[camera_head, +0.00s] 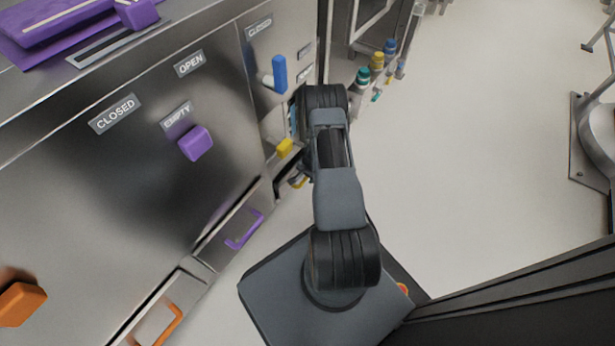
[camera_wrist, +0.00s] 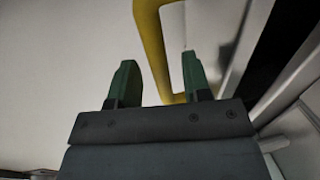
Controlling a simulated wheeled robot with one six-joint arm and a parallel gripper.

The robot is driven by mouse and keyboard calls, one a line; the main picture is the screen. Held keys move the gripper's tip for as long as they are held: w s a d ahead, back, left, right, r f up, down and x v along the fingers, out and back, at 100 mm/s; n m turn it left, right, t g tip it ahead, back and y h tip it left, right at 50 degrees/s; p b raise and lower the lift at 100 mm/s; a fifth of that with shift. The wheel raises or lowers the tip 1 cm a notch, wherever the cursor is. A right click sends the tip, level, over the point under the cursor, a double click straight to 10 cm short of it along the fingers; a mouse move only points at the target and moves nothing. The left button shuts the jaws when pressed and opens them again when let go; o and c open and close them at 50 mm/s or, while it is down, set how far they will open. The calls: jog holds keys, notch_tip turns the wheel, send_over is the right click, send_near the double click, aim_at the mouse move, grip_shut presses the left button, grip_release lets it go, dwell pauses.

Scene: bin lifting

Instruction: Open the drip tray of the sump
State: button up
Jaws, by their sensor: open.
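In the wrist view a yellow U-shaped handle (camera_wrist: 152,45) stands out from a grey metal front (camera_wrist: 236,65) at the right. My gripper (camera_wrist: 158,65) is open, with two green fingers. The handle's long bar runs down the picture between the fingers, and its lower bend is partly hidden at the right finger. I cannot tell whether the bar lies fully between the jaws in depth. No drip tray label is readable.
The steel machine front (camera_head: 80,190) stands at the left, with a purple knob (camera_head: 196,143), a yellow knob (camera_head: 285,147) and a blue lever (camera_head: 280,73). Lower drawers carry a purple handle (camera_head: 244,231) and an orange handle (camera_head: 162,326). Floor (camera_head: 475,150) at the right is clear.

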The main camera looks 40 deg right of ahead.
grip_shut()
dwell(0.5)
